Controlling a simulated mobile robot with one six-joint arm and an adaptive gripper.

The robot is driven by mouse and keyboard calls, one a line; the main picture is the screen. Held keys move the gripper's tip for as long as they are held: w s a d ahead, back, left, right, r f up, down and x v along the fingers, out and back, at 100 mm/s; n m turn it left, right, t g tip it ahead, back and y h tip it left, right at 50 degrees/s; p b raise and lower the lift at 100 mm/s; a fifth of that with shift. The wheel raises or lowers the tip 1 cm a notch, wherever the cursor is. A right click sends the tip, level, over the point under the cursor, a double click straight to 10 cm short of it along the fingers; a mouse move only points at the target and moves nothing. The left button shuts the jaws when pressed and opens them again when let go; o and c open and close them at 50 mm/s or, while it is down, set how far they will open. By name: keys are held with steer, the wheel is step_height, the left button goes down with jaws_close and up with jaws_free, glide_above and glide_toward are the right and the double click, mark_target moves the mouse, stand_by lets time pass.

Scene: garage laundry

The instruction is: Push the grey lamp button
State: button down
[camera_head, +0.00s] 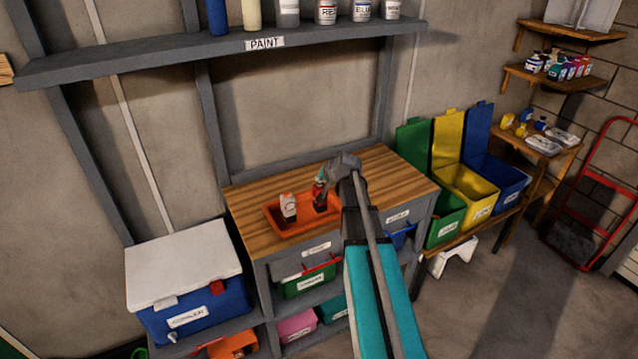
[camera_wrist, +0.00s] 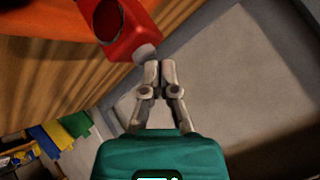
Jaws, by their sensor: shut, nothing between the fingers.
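A red lamp (camera_wrist: 130,28) with a dark round face shows at the top of the wrist view. Its grey button (camera_wrist: 146,53) sticks out at the corner closest to my gripper. My gripper (camera_wrist: 160,64) is shut and empty, its fingertips right beside the button; I cannot tell whether they touch it. In the head view, the red and dark item that seems to be the lamp (camera_head: 319,198) stands in an orange tray (camera_head: 275,224) on the wooden top. My gripper (camera_head: 332,172) is close by it there and partly covers it; the button is not visible in that view.
A white and red container (camera_head: 288,207) stands in the tray left of the lamp. The wooden worktop (camera_head: 255,200) is mostly bare. A paint shelf (camera_head: 220,54) hangs above it. A cooler (camera_head: 190,280) stands to the left, coloured bins (camera_head: 468,188) to the right.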

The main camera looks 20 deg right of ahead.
mark_target(320, 184)
steer(key=shift+r+p, duration=0.65)
steer(key=shift+r, duration=0.1)
steer(key=shift+r, duration=0.1)
step_height(320, 184, up, 6)
steer(key=p, duration=0.6)
